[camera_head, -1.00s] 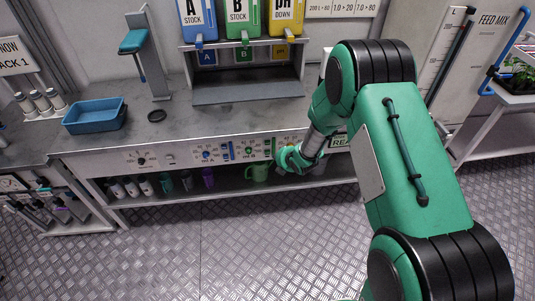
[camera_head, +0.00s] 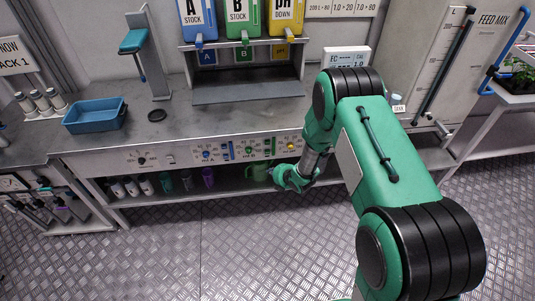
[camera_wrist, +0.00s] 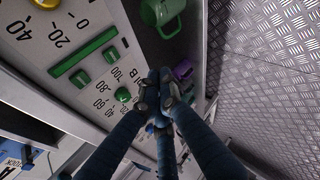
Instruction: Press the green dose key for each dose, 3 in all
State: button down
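The grey bench front carries a dosing panel (camera_head: 228,153) with blue, green and yellow sections. I cannot tell for sure which is the dose key. My gripper (camera_head: 287,178) hangs just in front of and below the panel's right part. In the wrist view my gripper (camera_wrist: 158,86) has its fingers together, empty, apart from the green pieces.
A green mug (camera_head: 257,172) and a purple cup (camera_head: 208,177) stand on the shelf under the panel. A blue tray (camera_head: 95,116) sits on the bench top. Stock containers A, B and pH down (camera_head: 284,17) hang above. The metal floor in front is clear.

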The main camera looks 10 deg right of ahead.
jog(key=shift+w, duration=0.15)
jog(key=w, duration=0.8)
jog(key=shift+w, duration=0.2)
jog(key=shift+w+b, duration=0.55)
jog(key=shift+w, duration=0.35)
dwell(2.4)
jog(key=shift+s, duration=0.15)
jog(key=shift+s+b, duration=0.3)
jog(key=shift+s, duration=0.45)
dwell(0.3)
jog(key=s+b, duration=0.1)
jog(key=s, duration=0.4)
dwell(0.4)
